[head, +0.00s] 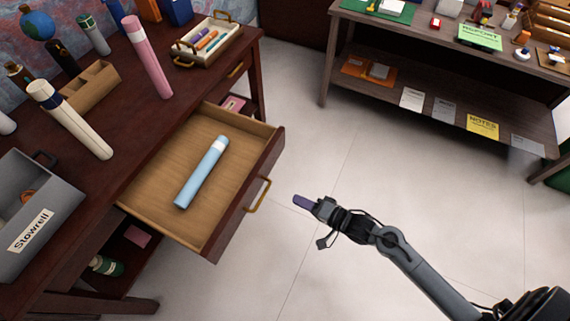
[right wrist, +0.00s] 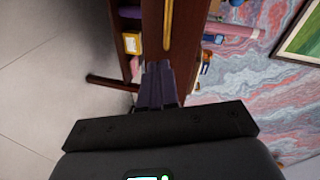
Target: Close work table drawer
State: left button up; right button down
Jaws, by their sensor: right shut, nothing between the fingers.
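The work table drawer (head: 150,183) is pulled well out of the dark wooden table. A light blue tube (head: 203,172) lies inside it. The drawer front has a brass handle (head: 259,196), which also shows in the right wrist view (right wrist: 169,20). My right gripper (head: 300,200) is shut and empty, a little to the right of the handle and apart from it in the head view. In the right wrist view its purple fingers (right wrist: 157,85) are together and point toward the drawer front. My left gripper is not in view.
A second table (head: 440,75) stands at the back right. The floor between is clear.

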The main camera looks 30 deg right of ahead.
jog(key=w+d+f+m+y+b, duration=0.1)
jog(key=w+d+f+y+b, duration=0.15)
jog(key=d, duration=0.25)
jog(key=t+b, duration=0.1)
jog(key=b, duration=0.1)
send_near(274, 157)
jog(key=shift+y, duration=0.35)
jog(key=b+x, duration=0.5)
jog(key=x, duration=0.1)
jog(key=shift+f, duration=0.15)
jog(key=shift+w+a+b, duration=0.25)
jog(key=shift+w+b, duration=0.1)
jog(key=shift+b, duration=0.05)
